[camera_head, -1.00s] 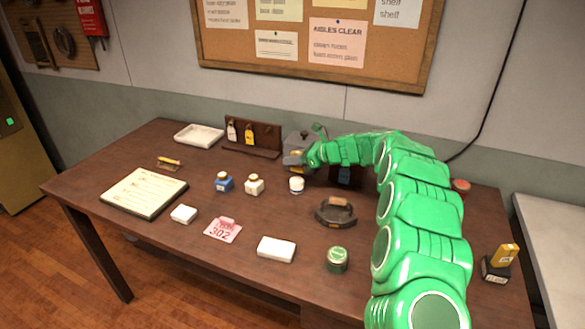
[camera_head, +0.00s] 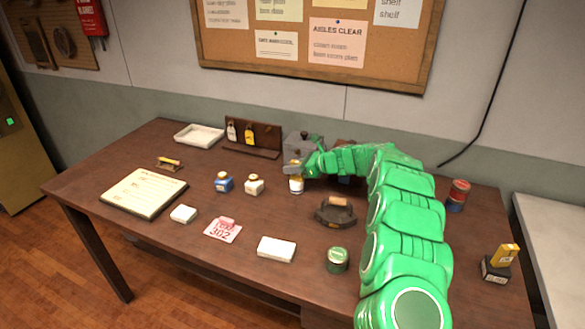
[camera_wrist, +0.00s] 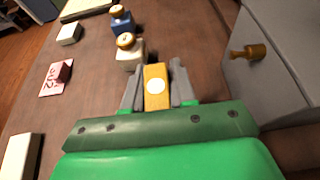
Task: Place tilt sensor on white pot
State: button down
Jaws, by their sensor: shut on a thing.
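The tilt sensor (camera_wrist: 155,88), a yellow-orange block with a white round dial, is between the fingers of my gripper (camera_wrist: 157,90) in the wrist view. My gripper (camera_head: 294,168) is shut on it. In the head view, the white pot (camera_head: 296,187) is a small pale cylinder on the table, directly below the gripper. The sensor appears just over or against the pot's top; I cannot tell whether they touch. In the wrist view the pot is hidden behind the gripper and sensor.
A cream jar (camera_head: 254,186) and a blue jar (camera_head: 223,182) stand left of the pot. A grey cabinet (camera_head: 303,147) with a wooden knob is close behind. The table's front left is partly clear.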

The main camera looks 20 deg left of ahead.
jog(key=shift+f, duration=0.15)
jog(key=c, duration=0.9)
grip_release()
jog(key=shift+d+r, duration=0.15)
jog(key=shift+r, duration=0.1)
jog(key=v, duration=1.1)
jog(key=shift+d, duration=0.35)
jog(key=shift+r, duration=0.1)
